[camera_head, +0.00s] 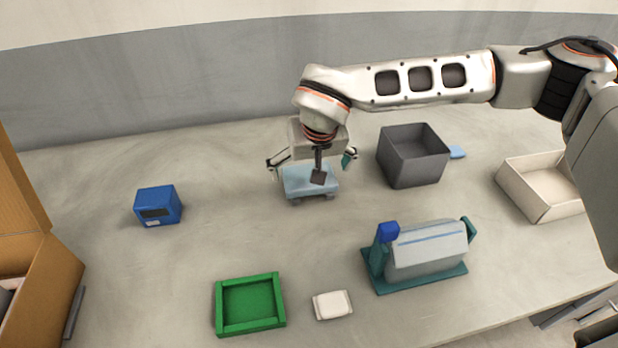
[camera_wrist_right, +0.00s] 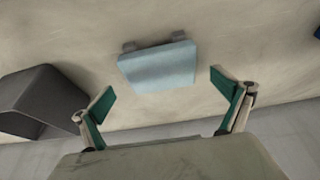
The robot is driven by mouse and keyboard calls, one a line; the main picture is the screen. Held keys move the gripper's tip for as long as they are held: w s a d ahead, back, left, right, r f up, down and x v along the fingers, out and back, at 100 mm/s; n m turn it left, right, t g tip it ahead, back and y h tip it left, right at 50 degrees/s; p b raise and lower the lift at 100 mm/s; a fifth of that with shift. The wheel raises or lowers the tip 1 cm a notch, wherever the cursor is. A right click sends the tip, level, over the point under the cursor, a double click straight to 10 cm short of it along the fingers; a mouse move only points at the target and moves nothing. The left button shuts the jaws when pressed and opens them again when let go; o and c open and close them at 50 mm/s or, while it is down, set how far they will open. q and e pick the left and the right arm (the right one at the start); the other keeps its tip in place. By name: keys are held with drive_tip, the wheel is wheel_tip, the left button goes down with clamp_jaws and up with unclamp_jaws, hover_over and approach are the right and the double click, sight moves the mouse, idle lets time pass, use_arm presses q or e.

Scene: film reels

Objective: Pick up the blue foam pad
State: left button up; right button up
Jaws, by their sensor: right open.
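A light blue slab, which looks like the foam pad (camera_head: 297,184), lies on small grey supports on the table, below my right gripper (camera_head: 313,164). The gripper is open, with its two fingers wide apart and nothing between them. In the right wrist view the pad (camera_wrist_right: 158,68) lies beyond the open fingertips (camera_wrist_right: 163,92), roughly centred between them, with no contact visible. Part of my gripper covers the middle of the pad in the head view. My left gripper is not in view.
A blue box (camera_head: 158,206), green tray (camera_head: 250,328), white block (camera_head: 333,305), teal-based device (camera_head: 428,252) and cream box (camera_head: 520,192) stand around.

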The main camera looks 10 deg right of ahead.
drive_tip(key=shift+x, duration=1.3)
drive_tip(key=c, duration=0.9)
drive_tip(key=shift+r, duration=0.15)
